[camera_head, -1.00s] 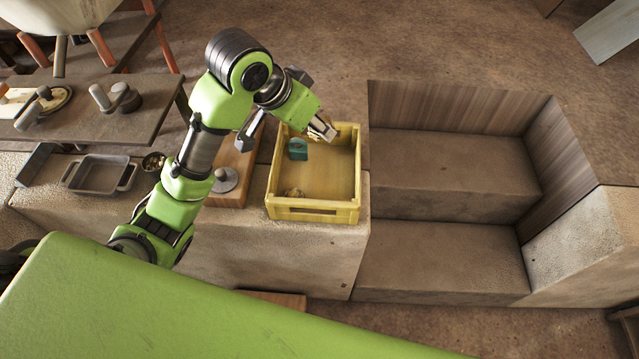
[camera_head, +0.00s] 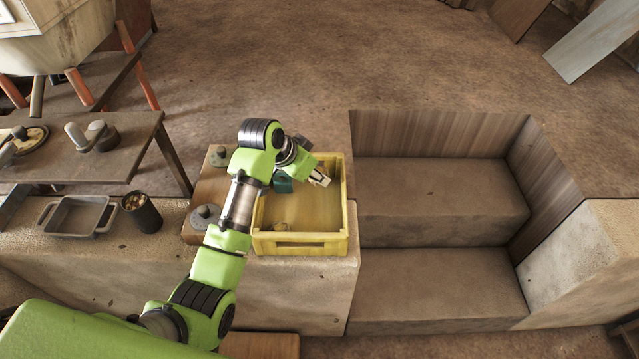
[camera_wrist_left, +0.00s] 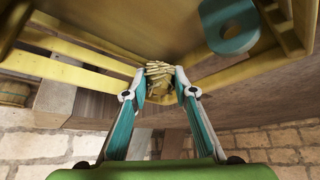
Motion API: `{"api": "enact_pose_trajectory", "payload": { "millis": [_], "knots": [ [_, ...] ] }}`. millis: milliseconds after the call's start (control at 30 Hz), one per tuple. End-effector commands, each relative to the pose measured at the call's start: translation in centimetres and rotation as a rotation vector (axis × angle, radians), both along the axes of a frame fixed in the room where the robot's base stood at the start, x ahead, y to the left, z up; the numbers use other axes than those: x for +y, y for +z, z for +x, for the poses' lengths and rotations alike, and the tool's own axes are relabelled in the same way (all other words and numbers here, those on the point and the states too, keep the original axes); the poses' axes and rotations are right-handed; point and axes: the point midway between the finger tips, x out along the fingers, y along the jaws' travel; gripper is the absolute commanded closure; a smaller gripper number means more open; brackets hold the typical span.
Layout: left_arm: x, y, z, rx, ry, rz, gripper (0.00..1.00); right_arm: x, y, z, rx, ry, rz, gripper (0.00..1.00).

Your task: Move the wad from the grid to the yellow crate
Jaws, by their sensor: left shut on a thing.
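The yellow crate (camera_head: 300,246) stands on the stone ledge, open at the top. My left gripper (camera_head: 319,178) is over the far part of the crate. In the left wrist view my left gripper (camera_wrist_left: 160,84) is shut on a pale yellow, ragged wad (camera_wrist_left: 159,72), held between its fingertips close to the slatted crate wall (camera_wrist_left: 75,50). A teal part (camera_head: 282,184) with a hole lies in the crate, also in the left wrist view (camera_wrist_left: 230,26). A small yellowish lump (camera_head: 279,226) lies near the crate's front left corner. I cannot make out the grid.
A wooden board with grey knobbed weights (camera_head: 204,216) adjoins the crate on the left. Further left are a dark cup (camera_head: 142,212) and a grey tray (camera_head: 78,216). Steps (camera_head: 440,200) drop away on the right.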

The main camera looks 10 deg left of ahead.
Motion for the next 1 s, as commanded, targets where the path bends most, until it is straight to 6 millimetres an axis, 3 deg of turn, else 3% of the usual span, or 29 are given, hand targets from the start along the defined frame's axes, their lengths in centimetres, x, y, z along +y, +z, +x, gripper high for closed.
{"api": "enact_pose_trajectory", "payload": {
  "millis": [333,500,1000],
  "knots": [
    [-0.7,-2.8,2.3,-0.001,0.001,-0.001,0.86,0.7,-0.3,0.0,0.000,0.002,0.008,1.00],
    [-0.6,-5.2,2.1,0.000,0.002,-0.001,0.86,0.9,0.0,0.0,0.000,0.002,0.010,1.00],
    [-0.6,-6.2,2.1,-0.002,0.001,0.001,0.86,0.6,-0.1,0.0,0.001,0.002,0.007,1.00]
  ]
}}
